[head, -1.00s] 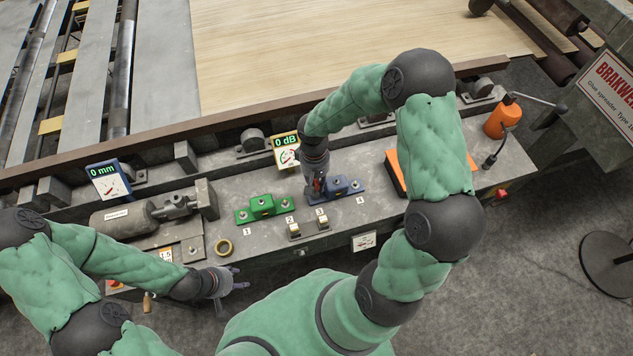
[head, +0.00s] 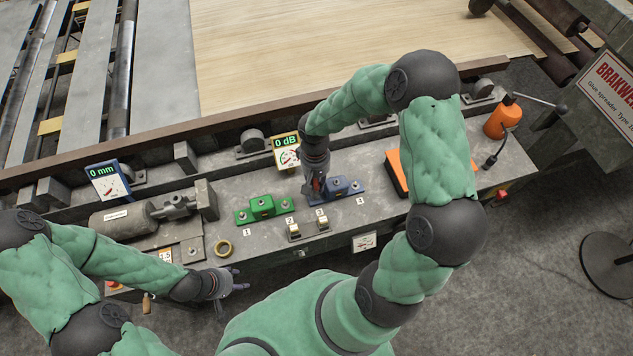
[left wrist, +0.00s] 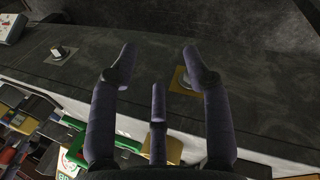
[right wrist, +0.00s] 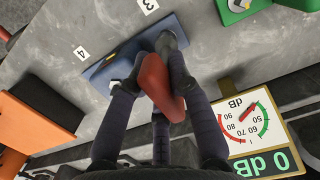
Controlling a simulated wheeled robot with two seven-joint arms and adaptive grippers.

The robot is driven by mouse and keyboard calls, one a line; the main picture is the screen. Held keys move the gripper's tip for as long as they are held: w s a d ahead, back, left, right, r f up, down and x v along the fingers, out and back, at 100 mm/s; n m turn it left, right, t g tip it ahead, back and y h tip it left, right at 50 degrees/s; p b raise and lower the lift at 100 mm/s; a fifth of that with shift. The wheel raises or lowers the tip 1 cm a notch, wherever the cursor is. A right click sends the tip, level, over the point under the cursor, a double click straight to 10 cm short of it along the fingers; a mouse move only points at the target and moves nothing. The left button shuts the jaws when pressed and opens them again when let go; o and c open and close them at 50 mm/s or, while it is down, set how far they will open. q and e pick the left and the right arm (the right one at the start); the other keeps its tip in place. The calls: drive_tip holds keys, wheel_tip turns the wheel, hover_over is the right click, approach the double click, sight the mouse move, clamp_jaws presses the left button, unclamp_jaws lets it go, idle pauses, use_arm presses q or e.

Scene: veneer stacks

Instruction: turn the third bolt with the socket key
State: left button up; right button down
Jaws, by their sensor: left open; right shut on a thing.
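My right gripper (head: 316,190) is shut on the red-handled socket key (right wrist: 158,82), low over the blue block (head: 342,188). It is at the block's left end, by the label 3 (head: 320,212). The block's other bolt, by the label 4 (head: 360,201), is uncovered. My left gripper (head: 236,287) is open and empty in front of the bench; its spread fingers show in the left wrist view (left wrist: 158,65).
The green block (head: 262,207) with bolts stands left of the blue one. A dial reading 0 dB (head: 287,152) stands behind. An orange-edged dark box (head: 396,175) is at the right.

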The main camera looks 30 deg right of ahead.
drive_tip(key=shift+r+p, duration=0.65)
drive_tip(key=shift+r, duration=0.45)
idle(1.8)
drive_tip(key=shift+r+p, duration=1.8)
drive_tip(key=shift+r, duration=0.65)
drive_tip(key=shift+f, duration=0.1)
